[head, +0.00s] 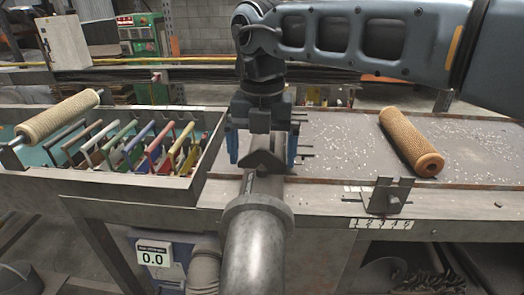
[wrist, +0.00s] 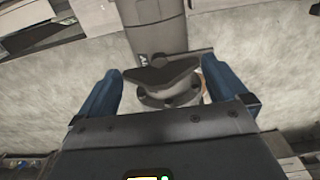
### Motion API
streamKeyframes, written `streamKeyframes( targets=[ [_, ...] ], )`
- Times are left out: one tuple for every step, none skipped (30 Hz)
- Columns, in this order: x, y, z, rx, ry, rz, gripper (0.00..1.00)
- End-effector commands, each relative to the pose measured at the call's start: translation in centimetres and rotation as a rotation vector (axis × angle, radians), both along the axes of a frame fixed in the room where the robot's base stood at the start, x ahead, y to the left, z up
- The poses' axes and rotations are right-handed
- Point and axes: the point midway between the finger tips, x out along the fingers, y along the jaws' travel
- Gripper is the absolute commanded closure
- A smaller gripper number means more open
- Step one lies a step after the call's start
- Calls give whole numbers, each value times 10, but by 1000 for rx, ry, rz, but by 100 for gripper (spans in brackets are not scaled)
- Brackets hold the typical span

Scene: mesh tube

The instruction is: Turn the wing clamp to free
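The wing clamp (wrist: 162,78) is a dark grey two-winged piece on a round flange, seen in the wrist view between my fingers. In the head view the wing clamp (head: 265,162) shows at the end of a thick grey pipe (head: 257,240). My gripper (head: 262,148) points down over the clamp with blue fingers on either side of it. In the wrist view my gripper (wrist: 162,88) is open, with visible gaps between both fingers and the wings. The lower part of the clamp is partly hidden by my gripper body.
A mesh tube (head: 412,143) lies on the bench at right. Another mesh tube (head: 57,115) rests over a tray (head: 110,187) of coloured-handled tools at left. A small bracket with a numbered scale (head: 388,195) stands on the bench's front edge. A display (head: 153,258) reads 0.0.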

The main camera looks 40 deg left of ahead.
Motion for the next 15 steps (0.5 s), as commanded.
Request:
streamKeyframes(
  targets=[
    [0,0,0,-1,1,0,0],
    [0,0,-1,-1,1,1,0],
    [0,0,-1,-1,2,1,0],
    [0,0,-1,-1,2,1,0],
    [-1,0,-1,-1,2,1,0],
    [0,0,0,-1,2,2,0],
    [0,0,2,-1,1,2,0],
    [0,0,4,-1,1,2,0],
    [0,0,8,0,0,1,0],
    [0,0,12,0,0,2,0],
    [0,0,16,1,-1,1,0],
    [0,0,22,1,-1,2,0],
    [0,0,27,1,-1,2,0],
    [0,0,33,1,-2,1,0],
    [0,0,39,1,-2,1,0]
  ],
)
